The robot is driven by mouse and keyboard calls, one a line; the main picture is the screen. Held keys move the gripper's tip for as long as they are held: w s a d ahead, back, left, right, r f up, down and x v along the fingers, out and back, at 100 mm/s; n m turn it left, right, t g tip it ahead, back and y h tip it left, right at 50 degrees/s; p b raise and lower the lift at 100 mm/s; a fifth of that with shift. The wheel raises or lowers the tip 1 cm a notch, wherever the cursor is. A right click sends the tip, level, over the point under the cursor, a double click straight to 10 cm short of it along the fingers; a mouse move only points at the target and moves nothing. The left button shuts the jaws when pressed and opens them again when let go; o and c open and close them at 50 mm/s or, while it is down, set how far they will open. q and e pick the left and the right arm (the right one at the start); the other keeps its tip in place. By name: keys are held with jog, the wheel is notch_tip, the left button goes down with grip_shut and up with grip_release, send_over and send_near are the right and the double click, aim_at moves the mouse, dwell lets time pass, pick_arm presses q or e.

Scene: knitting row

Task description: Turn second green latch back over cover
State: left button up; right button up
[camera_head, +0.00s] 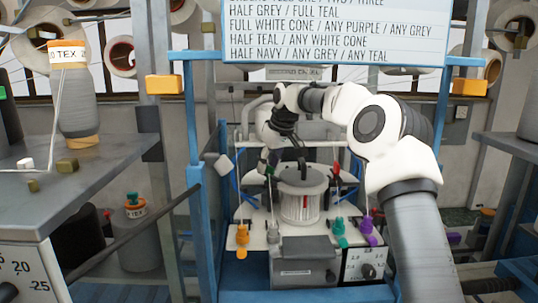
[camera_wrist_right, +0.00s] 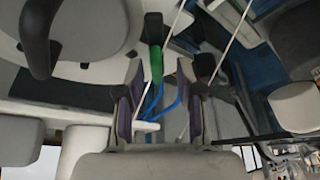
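The round cover (camera_head: 304,176) with a dark handle sits on top of the clear-sided machine drum in the head view. It also shows as a pale disc at the upper left of the right wrist view (camera_wrist_right: 98,42). A green latch (camera_wrist_right: 156,62) stands beside the cover's edge in the right wrist view. In the head view only a small green bit shows (camera_head: 269,171), left of the cover. My right gripper (camera_wrist_right: 160,98) is open, its fingers either side of the line to the latch; whether they reach around it I cannot tell. My left gripper is not in view.
A red latch (camera_head: 336,170) stands right of the cover. Orange (camera_head: 242,235), teal (camera_head: 339,229) and purple (camera_head: 368,232) pieces are on the machine front. Thin yarns run past the gripper. Blue frame posts (camera_head: 193,130) flank the machine.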

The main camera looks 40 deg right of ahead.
jog(key=shift+s+d, duration=0.1)
jog(key=shift+s, duration=0.15)
jog(key=shift+w+d+f, duration=0.15)
jog(key=shift+d+f, duration=0.05)
grip_shut()
jog(key=shift+a+r, duration=0.1)
jog(key=shift+a, duration=0.05)
jog(key=shift+n, duration=0.4)
jog(key=n+y, duration=0.1)
jog(key=n, duration=0.2)
jog(key=shift+w+d+n+y, duration=0.1)
jog(key=shift+d+n+y, duration=0.1)
jog(key=shift+n+y, duration=0.15)
jog(key=n, duration=0.2)
jog(key=n+y, duration=0.1)
jog(key=n, duration=0.1)
jog(key=shift+r+g+y, duration=0.1)
jog(key=shift+g+y, duration=0.15)
jog(key=shift+g, duration=0.15)
jog(key=shift+n, duration=0.25)
